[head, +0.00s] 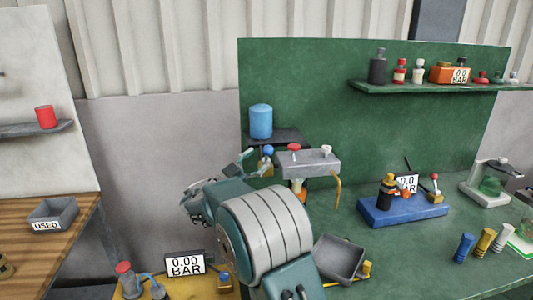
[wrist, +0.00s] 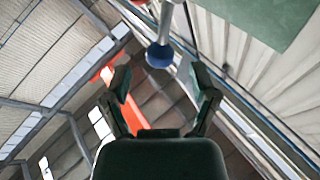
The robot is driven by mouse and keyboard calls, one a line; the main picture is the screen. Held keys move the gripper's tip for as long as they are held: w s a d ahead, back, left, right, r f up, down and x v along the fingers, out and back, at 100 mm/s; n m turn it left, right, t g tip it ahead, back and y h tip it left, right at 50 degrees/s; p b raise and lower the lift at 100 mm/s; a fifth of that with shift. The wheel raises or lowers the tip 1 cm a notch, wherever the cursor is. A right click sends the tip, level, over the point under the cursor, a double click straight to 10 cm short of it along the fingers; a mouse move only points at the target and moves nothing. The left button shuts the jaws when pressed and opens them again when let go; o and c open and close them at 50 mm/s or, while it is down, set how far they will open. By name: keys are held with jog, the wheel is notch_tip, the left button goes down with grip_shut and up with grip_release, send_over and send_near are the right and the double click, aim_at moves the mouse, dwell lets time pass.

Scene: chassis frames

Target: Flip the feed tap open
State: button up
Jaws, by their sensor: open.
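A blue ball-ended tap lever (head: 268,150) stands below the blue tank (head: 261,121) in the head view; I take it for the feed tap's handle. The ball also shows in the wrist view (wrist: 159,56), on a pale stem coming from the top edge. My gripper (head: 256,163) is beside the ball, on its left. In the wrist view my gripper (wrist: 163,88) is open and empty, its two fingers spread apart. The ball appears just beyond the fingertips, roughly centred between them; I cannot tell whether anything touches. The tap's body is partly hidden by my gripper.
A grey manifold block (head: 310,163) with a red and a white knob stands close right of the lever. A dark shelf (head: 287,136) carries the tank. A grey tray (head: 339,258) and a blue-based valve rig (head: 402,209) sit on the green bench. A pressure display (head: 185,264) stands below.

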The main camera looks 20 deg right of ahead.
jog(key=v, duration=0.8)
jog(key=s+d+f+n+g+y, duration=0.1)
jog(key=s+d+n+g+y, duration=0.3)
jog(key=s, duration=0.5)
jog(key=s+d+n+g+y, duration=0.1)
jog(key=s+d+n+y, duration=0.4)
jog(key=s, duration=0.5)
jog(key=s+a+f+n+t+y, duration=0.4)
jog(key=s+a+n+y, duration=0.5)
jog(key=s, duration=0.6)
jog(key=a+y, duration=0.2)
jog(key=y, duration=0.1)
jog(key=shift+f+n, duration=0.25)
jog(key=shift+n, duration=0.05)
jog(key=shift+w, duration=0.1)
